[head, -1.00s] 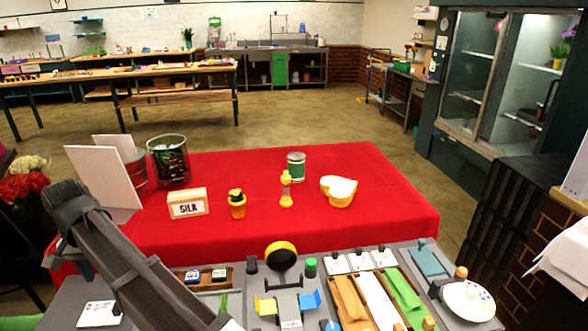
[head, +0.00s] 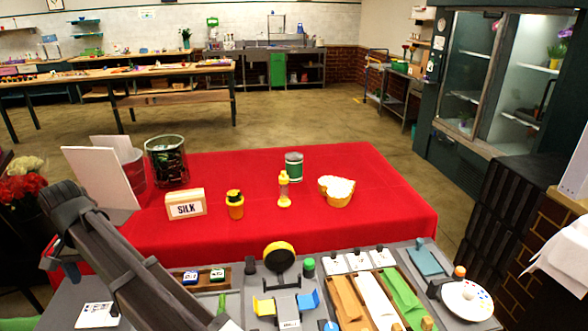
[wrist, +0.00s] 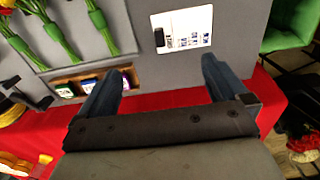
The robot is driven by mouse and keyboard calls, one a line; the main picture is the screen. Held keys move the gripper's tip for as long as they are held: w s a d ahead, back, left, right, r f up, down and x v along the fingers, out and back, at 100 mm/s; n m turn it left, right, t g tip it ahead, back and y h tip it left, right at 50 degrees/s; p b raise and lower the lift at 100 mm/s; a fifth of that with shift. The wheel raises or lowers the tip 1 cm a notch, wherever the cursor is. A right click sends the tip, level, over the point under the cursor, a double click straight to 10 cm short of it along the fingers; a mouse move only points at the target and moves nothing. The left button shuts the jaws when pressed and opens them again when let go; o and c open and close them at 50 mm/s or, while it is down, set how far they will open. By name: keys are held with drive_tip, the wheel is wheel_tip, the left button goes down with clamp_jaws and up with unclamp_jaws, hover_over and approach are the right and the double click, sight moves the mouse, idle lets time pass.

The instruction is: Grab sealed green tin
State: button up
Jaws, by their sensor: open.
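A green tin (head: 293,166) with a pale top stands upright on the red cloth table (head: 350,225), toward its far edge. It is not in the wrist view. My gripper (wrist: 152,80) shows in the wrist view with its two dark fingers wide apart and nothing between them. It is over the grey work surface, far to the left of and nearer than the tin. In the head view my arm is at the lower left.
On the red cloth are a yellow bottle (head: 284,190), a yellow-orange jar (head: 235,204), a cream-filled yellow basket (head: 336,189), a SILK sign block (head: 186,203) and a dark glass container (head: 167,161). White boards (head: 104,178) stand at the left. A grey tray of tools (head: 250,285) lies in front.

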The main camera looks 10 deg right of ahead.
drive_tip(key=w+d+r+n+y, duration=0.1)
drive_tip(key=w+d+r, duration=0.1)
drive_tip(key=w+d, duration=0.45)
drive_tip(key=w+d+r+n, duration=0.1)
drive_tip(key=w+d, duration=0.3)
drive_tip(key=w, duration=0.6)
drive_tip(key=n+t+y, duration=0.2)
drive_tip(key=n+t, duration=0.2)
drive_tip(key=n, duration=0.1)
approach(295, 155)
drive_tip(key=shift+h, duration=0.3)
drive_tip(key=x, duration=0.7)
drive_tip(key=shift+a+f, duration=0.25)
drive_tip(key=shift+a, duration=0.05)
drive_tip(key=shift+s+x, duration=0.15)
drive_tip(key=shift+x, duration=1.15)
drive_tip(key=shift+s+x, duration=0.15)
drive_tip(key=shift+x, duration=1.2)
drive_tip(key=shift+a+f, duration=0.1)
drive_tip(key=shift+c, duration=0.5)
drive_tip(key=c, duration=1.2)
